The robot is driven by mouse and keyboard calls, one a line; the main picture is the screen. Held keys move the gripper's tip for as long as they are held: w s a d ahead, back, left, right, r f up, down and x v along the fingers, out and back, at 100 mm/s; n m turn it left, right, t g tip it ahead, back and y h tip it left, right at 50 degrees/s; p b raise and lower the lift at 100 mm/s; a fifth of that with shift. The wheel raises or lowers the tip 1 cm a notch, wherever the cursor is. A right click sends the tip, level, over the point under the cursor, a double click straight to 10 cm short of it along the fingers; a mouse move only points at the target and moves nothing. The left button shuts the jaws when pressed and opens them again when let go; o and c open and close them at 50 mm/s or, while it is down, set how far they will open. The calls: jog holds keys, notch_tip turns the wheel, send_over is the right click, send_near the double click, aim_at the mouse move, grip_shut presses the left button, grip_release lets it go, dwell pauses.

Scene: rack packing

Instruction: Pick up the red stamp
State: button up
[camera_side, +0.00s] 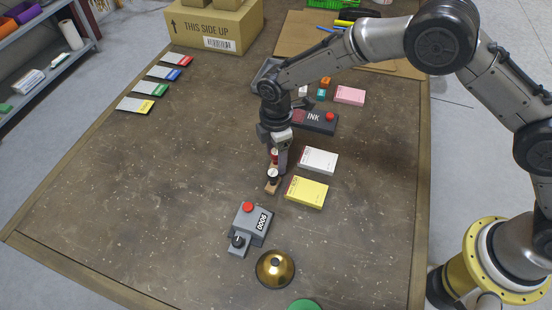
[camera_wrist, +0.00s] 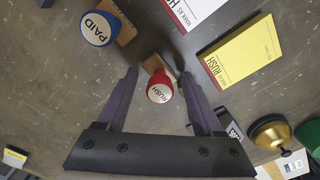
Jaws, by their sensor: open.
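The red stamp (camera_wrist: 160,88), with a round white top reading RUSH, stands between the two fingers of my gripper (camera_wrist: 160,73) in the wrist view. There is a gap on each side of it, and the fingers are apart. Its wooden base shows partly behind the handle. In the side view my gripper (camera_side: 279,162) is low over the table, and the red stamp (camera_side: 274,155) is partly hidden by it.
A blue PAID stamp (camera_wrist: 97,30) stands up and left in the wrist view. A white pad (camera_side: 318,160) and a yellow pad (camera_side: 306,192) lie to the right. A grey counter (camera_side: 255,222) and brass bell (camera_side: 275,268) stand nearer the camera. The table's left side is largely clear.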

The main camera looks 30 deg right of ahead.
grip_shut()
jog(key=shift+r, duration=0.2)
dwell(0.3)
jog(key=shift+r, duration=0.7)
jog(key=s+d+r, duration=0.7)
jog(key=s+r, duration=0.4)
jog(key=s, duration=0.1)
jog(key=shift+d+r, duration=0.15)
jog(key=shift+d, duration=0.05)
